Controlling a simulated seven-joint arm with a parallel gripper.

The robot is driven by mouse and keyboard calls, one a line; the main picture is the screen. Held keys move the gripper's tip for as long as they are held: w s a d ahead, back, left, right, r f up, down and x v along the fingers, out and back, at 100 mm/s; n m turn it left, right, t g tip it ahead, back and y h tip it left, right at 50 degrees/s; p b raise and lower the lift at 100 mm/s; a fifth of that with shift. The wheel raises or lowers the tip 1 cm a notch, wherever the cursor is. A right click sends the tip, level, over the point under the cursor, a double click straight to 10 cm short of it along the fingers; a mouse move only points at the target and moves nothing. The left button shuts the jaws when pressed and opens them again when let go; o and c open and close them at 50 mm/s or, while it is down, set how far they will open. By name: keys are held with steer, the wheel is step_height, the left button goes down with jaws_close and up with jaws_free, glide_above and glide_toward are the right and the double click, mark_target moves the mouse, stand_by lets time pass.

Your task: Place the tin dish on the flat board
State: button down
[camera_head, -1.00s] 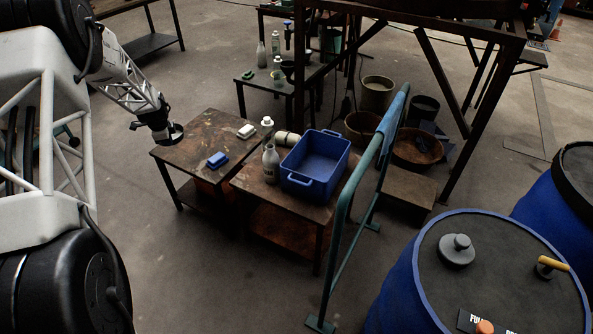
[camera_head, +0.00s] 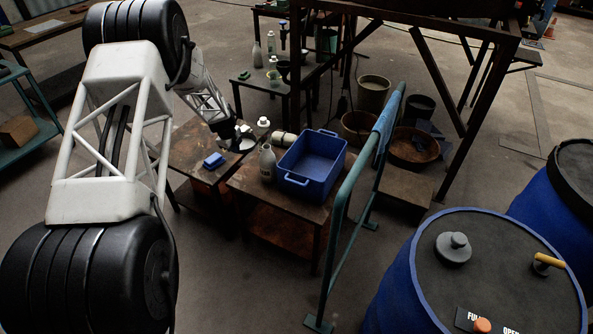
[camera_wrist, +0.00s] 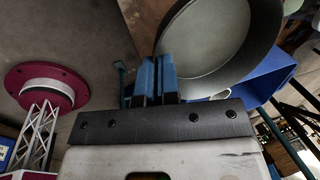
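The tin dish (camera_wrist: 210,68) is a round grey metal vessel with a raised wall, filling the top right of the wrist view. My gripper (camera_wrist: 157,80) has its two blue fingers close together on the dish's near rim. In the head view my gripper (camera_head: 233,136) is over the rear part of the left rusty table, with the dish (camera_head: 245,145) at its tip. The dish appears held above the tabletop; the exact gap is unclear. I cannot make out the flat board clearly; my gripper and the dish cover part of that table.
A blue sponge-like block (camera_head: 213,160) lies on the left table (camera_head: 187,150). A green rail (camera_head: 340,215) stands to the right.

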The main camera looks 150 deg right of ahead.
stand_by(0.3)
glide_above(242, 182)
steer(key=w, duration=0.1)
steer(key=w+x, duration=0.1)
steer(key=x, duration=0.3)
steer(key=w+x, duration=0.1)
steer(key=x, duration=0.4)
steer(key=w+x, duration=0.1)
steer(key=x, duration=0.3)
steer(key=shift+a+f, duration=0.1)
steer(key=shift+f, duration=0.45)
steer(key=shift+f, duration=0.1)
steer(key=shift+w+x, duration=0.25)
steer(key=shift+x, duration=0.75)
steer(key=shift+w+x, duration=0.25)
steer(key=shift+x, duration=0.75)
steer(key=shift+f, duration=0.2)
steer(key=c, duration=1.8)
jaws_free()
steer(key=o, duration=0.4)
steer(key=shift+o, duration=0.2)
steer(key=shift+r, duration=0.15)
